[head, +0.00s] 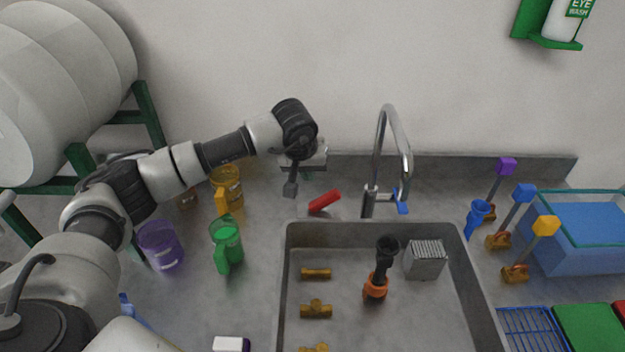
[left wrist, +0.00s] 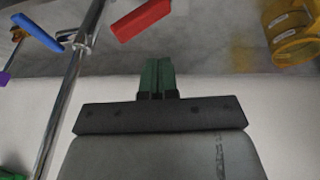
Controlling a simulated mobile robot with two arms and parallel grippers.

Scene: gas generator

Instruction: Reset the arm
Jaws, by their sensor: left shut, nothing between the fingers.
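My left arm reaches in from the left over the counter in the head view. Its gripper (head: 290,188) hangs pointing down near the back wall, left of the faucet, and holds nothing. In the left wrist view the two dark green fingers (left wrist: 157,75) are shut together with nothing between them. A red handle-like piece (head: 324,202) is just right of the gripper in the head view; it also shows in the left wrist view (left wrist: 140,18), apart from the fingers. My right gripper is not in view.
The faucet (head: 378,150) stands right of the gripper, behind the sink (head: 285,290). Yellow (head: 228,185), green (head: 227,245) and purple (head: 160,246) containers stand left of it. The sink holds brass fittings, an orange-black piece (head: 376,285) and a grey block (head: 426,260). A blue bin (head: 580,250) is at right.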

